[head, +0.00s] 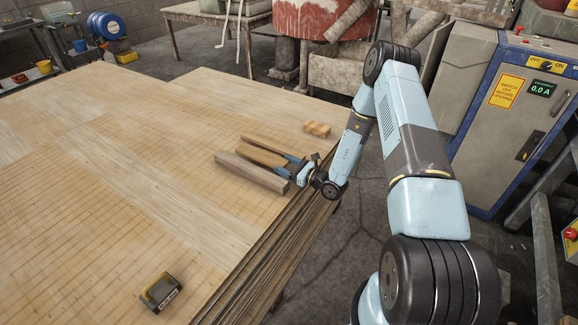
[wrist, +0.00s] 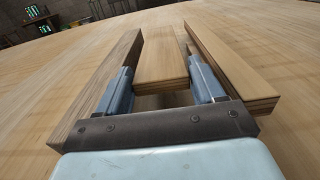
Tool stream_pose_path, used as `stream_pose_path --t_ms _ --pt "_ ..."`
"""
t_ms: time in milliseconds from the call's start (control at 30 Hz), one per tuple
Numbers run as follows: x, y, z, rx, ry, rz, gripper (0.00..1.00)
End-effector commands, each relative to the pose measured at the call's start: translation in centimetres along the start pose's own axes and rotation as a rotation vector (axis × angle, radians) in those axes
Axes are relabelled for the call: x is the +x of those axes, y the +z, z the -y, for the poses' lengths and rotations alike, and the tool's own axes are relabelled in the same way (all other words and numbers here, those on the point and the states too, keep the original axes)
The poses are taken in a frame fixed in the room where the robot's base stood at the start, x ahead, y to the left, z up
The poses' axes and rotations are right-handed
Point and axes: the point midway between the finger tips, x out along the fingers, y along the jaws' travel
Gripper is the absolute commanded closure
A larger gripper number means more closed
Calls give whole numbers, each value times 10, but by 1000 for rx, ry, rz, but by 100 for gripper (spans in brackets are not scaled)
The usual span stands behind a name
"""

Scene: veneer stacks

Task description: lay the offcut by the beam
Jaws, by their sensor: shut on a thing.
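The offcut, a pale short wooden piece (head: 262,155), is between my gripper's fingers (head: 287,163). It also shows in the wrist view (wrist: 162,62), with a finger against each side, so my gripper is shut on it. The beam, a darker, thicker bar (head: 250,173), lies on the near side of the offcut, roughly parallel, with a narrow gap. In the wrist view the beam (wrist: 105,85) is on the left, close to the left finger. The offcut is low over the stack top; I cannot tell whether it touches.
A thin plywood strip (wrist: 232,68) lies on the offcut's other side, close to the right finger. A small wooden block (head: 317,129) sits near the stack's right edge. The veneer stack's (head: 100,165) left part is clear.

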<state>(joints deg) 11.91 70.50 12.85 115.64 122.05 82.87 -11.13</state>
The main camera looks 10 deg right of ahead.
Motion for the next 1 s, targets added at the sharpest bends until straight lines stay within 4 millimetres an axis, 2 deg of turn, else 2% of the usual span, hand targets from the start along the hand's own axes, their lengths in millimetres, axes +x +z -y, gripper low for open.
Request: stream_pose_path --t_ms 33,67,333,667,867,1000 --pt "0 0 0 0 0 1 66" --pt "0 0 0 0 0 1 31" --pt "0 0 0 0 0 0 5" --pt "-3 0 0 1 0 -1 3" --pt "-26 0 0 3 -2 -1 3" --pt "-54 -1 1 2 -4 -2 3"
